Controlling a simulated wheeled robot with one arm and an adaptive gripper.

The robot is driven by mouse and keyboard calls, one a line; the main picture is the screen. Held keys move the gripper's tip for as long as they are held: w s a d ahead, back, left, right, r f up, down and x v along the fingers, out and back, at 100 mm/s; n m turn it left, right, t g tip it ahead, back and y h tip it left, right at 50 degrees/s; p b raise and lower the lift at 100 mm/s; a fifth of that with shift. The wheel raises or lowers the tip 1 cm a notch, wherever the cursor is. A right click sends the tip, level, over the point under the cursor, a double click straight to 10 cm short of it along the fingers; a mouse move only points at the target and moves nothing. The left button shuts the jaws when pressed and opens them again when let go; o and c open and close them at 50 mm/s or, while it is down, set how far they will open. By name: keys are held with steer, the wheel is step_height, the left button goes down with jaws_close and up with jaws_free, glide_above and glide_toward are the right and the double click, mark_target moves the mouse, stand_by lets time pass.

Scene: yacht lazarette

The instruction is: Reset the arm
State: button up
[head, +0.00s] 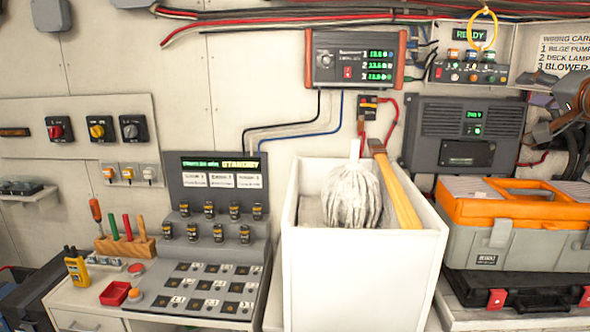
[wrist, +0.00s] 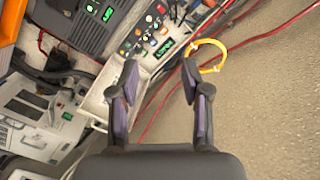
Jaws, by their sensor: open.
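My gripper (wrist: 160,78) shows in the wrist view with its two dark, purple-padded fingers spread apart and nothing between them. A yellow ring (wrist: 206,57) appears right by the right fingertip; I cannot tell whether they touch. In the head view the yellow ring (head: 482,28) hangs at the upper right, above a small panel with coloured knobs (head: 470,72). Part of my arm shows at the right edge of the head view, in front of the wiring card (head: 566,55). The fingertips are not clear in that view.
A white bin (head: 365,270) with a mop head (head: 352,197) and a wooden handle stands in the middle. An orange and grey toolbox (head: 515,215) sits at the right. A console (head: 215,260) stands left of the bin. Red cables (wrist: 235,45) run along the wall.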

steer(key=a+f+n+g+y, duration=0.2)
steer(key=a+f, duration=0.4)
steer(key=a, duration=0.3)
steer(key=a+f+n+g+y, duration=0.1)
steer(key=a+f+n+g, duration=0.15)
steer(key=a+f, duration=0.4)
steer(key=s+a+f+n+g+y, duration=0.1)
steer(key=s+a+f+g, duration=0.25)
steer(key=a+f, duration=0.3)
steer(key=s+a+f+n+g, duration=0.2)
steer(key=s+a+f, duration=0.35)
steer(key=a, duration=0.25)
steer(key=s+a+f+n+g+h, duration=0.1)
steer(key=s+a+f+g, duration=0.15)
steer(key=s+f, duration=0.45)
steer(key=s+a+f+g+h, duration=0.1)
steer(key=s+f+g, duration=0.2)
steer(key=s+f, duration=0.4)
steer(key=s+d+f+g+h, duration=0.1)
steer(key=s+d+f+g, duration=0.1)
steer(key=s+f, duration=0.2)
steer(key=s+d+f+g+h, duration=0.1)
steer(key=s+d+f+g, duration=0.1)
steer(key=s, duration=0.8)
steer(key=shift+s+d+f, duration=0.15)
steer(key=shift+d+f, duration=0.4)
steer(key=shift+f, duration=0.4)
steer(key=shift+n, duration=0.25)
